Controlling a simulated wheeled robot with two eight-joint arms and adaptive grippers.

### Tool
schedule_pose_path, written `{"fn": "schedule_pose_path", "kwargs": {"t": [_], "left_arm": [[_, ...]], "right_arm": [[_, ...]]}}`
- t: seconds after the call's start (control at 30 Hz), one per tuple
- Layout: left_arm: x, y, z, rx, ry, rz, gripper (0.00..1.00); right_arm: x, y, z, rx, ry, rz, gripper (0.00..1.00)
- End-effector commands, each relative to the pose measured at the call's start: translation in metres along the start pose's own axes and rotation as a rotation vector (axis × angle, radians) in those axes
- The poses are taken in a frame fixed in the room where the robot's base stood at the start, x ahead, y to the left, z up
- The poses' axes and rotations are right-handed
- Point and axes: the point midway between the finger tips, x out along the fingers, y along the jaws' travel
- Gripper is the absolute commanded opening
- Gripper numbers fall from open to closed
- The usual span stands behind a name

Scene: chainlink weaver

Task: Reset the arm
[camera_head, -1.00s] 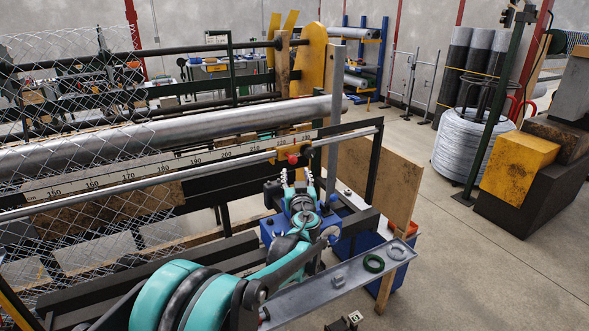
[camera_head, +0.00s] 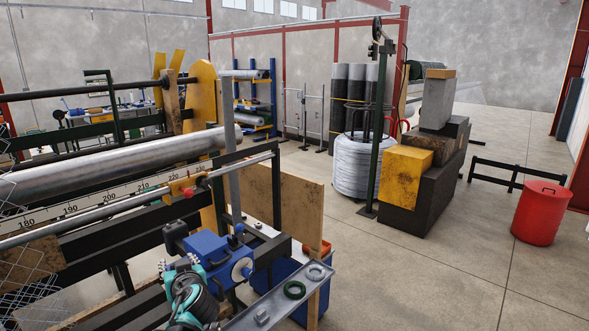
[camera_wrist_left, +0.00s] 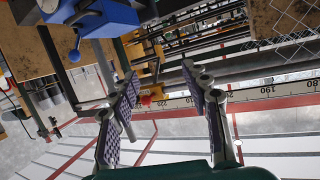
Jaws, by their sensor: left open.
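My left gripper (camera_head: 178,263) is at the lower left of the head view, low in front of the weaving machine and beside a blue unit (camera_head: 208,250). In the left wrist view my left gripper (camera_wrist_left: 165,88) has its two fingers spread apart, with nothing between them. The rail's red knob (camera_head: 188,192) is above the gripper in the head view, and the gripper is clear of it. The blue unit also shows in the left wrist view (camera_wrist_left: 108,18), at the upper left. My right gripper is not in view.
A wire coil (camera_head: 354,168), a yellow block (camera_head: 403,173) and a red bin (camera_head: 540,212) stand farther off. The right foreground floor is clear.

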Motion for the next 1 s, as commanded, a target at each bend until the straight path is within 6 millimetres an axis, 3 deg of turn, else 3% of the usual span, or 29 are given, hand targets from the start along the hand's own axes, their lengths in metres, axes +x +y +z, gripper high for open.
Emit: {"fn": "schedule_pose_path", "kwargs": {"t": [0.03, 0.17, 0.3, 0.4, 0.5, 0.67, 1.0], "left_arm": [[-0.015, -0.008, 0.046, 0.015, -0.064, 0.006, 0.47], [-0.061, -0.022, 0.137, 0.077, -0.25, 0.065, 0.47], [-0.112, -0.021, 0.235, 0.147, -0.426, 0.189, 0.47], [-0.145, -0.015, 0.293, 0.191, -0.518, 0.295, 0.47], [-0.171, -0.008, 0.334, 0.223, -0.576, 0.39, 0.47], [-0.193, 0.0, 0.364, 0.252, -0.616, 0.48, 0.47], [-0.197, 0.002, 0.365, 0.257, -0.621, 0.494, 0.47]], "right_arm": [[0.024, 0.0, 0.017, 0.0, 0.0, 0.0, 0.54], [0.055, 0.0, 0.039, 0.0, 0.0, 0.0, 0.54], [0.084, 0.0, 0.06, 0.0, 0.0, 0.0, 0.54], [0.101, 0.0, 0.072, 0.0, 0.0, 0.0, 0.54], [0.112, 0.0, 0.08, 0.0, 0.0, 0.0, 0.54], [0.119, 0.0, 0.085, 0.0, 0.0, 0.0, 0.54], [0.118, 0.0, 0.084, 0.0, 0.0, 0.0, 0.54]]}}
